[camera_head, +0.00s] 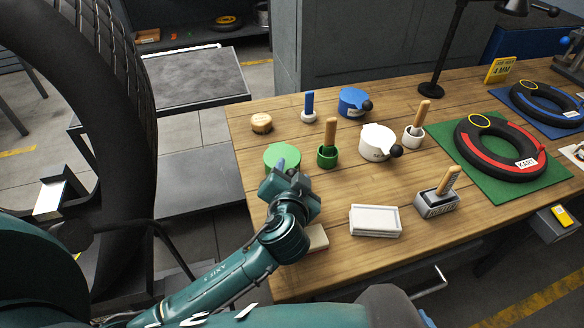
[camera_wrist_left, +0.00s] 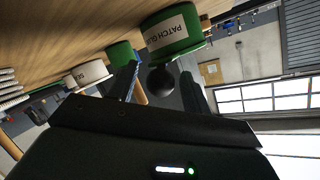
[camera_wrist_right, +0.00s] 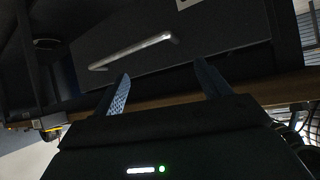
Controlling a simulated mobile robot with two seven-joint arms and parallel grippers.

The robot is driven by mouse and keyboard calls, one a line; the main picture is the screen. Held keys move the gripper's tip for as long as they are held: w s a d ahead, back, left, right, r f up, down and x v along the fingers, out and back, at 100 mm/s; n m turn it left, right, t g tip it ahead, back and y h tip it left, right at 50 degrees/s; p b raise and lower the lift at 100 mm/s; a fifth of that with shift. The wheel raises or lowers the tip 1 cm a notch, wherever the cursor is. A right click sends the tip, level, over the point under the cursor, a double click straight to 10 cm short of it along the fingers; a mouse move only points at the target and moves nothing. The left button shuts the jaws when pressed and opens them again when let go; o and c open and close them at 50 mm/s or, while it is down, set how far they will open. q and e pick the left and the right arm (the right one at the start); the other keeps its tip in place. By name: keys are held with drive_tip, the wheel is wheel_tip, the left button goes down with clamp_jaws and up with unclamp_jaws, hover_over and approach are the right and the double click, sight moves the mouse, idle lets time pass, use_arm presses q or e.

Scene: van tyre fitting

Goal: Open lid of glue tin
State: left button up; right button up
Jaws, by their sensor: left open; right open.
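The glue tin is green and stands near the left edge of the wooden table (camera_head: 340,195); its round green top (camera_head: 282,153) shows in the head view. In the left wrist view the tin (camera_wrist_left: 178,30) shows its white "PATCH GLUE" label and a black ball knob (camera_wrist_left: 161,80). My left gripper (camera_head: 276,178) is at the near side of the tin. Its open fingers (camera_wrist_left: 163,88) stand on either side of the knob in the wrist picture; I see no grip on it. My right gripper (camera_wrist_right: 163,88) is open and empty, facing a drawer front with a metal handle (camera_wrist_right: 135,50).
A green pot with a brush (camera_head: 327,156) stands right of the tin. A white tin (camera_head: 377,142) and a blue tin (camera_head: 352,101) stand farther off. A white tray (camera_head: 375,220) and a grey brush holder (camera_head: 436,204) are nearer. A kart tyre (camera_head: 500,147) lies at right.

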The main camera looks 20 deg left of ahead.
use_arm(q)
drive_tip(key=shift+c, duration=0.3)
clamp_jaws()
idle(0.4)
